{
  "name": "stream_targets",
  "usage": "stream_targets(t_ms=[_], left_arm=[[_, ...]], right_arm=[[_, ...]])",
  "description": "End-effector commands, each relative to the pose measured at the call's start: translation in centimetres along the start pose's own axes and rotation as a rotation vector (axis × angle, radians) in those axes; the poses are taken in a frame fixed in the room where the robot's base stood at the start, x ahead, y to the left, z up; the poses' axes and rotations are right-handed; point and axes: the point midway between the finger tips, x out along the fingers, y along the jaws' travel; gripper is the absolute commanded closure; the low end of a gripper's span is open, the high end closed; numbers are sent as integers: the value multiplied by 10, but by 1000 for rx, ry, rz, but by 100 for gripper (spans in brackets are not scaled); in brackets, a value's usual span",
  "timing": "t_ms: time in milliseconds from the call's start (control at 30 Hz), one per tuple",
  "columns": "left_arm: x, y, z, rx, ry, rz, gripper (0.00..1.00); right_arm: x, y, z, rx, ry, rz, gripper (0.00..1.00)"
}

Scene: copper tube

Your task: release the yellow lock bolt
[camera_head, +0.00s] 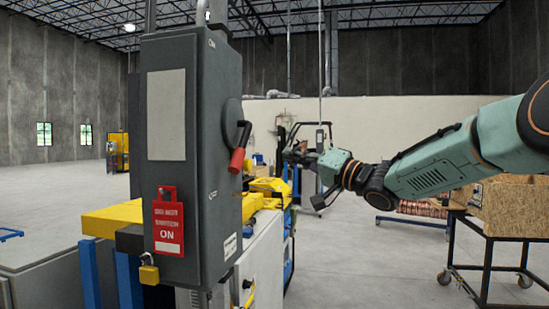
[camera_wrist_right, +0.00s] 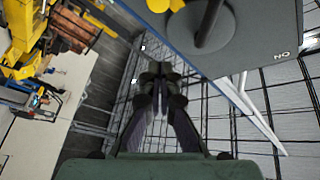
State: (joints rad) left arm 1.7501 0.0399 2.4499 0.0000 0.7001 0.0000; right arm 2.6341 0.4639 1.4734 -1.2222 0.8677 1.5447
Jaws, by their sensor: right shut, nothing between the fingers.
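A tall grey switch box (camera_head: 222,75) stands at the left of the head view. A lever with a red grip (camera_head: 238,160) sits on a round hub on its right side. In the wrist view a small yellow piece (camera_wrist_right: 165,4) shows at the top edge beside the hub (camera_wrist_right: 205,28); it is cut off, and I cannot tell if it is the lock bolt. My right gripper (camera_head: 291,154) is to the right of the lever, apart from the box. In the wrist view its fingers (camera_wrist_right: 160,76) are together and empty. My left gripper is out of view.
A red tag (camera_head: 168,222) and a yellow padlock (camera_head: 149,272) are on the box's front and lower edge. Yellow machinery (camera_head: 268,188) stands behind the box. A wheeled cart (camera_head: 485,262) with a wooden crate (camera_head: 515,207) is at right. The floor between is open.

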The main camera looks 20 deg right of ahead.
Motion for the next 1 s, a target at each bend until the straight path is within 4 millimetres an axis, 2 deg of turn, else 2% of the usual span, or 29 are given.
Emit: stream_targets(t_ms=[300,667,1000], left_arm=[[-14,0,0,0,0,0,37],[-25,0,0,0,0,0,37],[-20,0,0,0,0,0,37]], right_arm=[[53,-1,1,-2,-4,0,100],[93,-2,2,-2,-4,-2,100],[82,-1,29,3,-3,-2,100]])
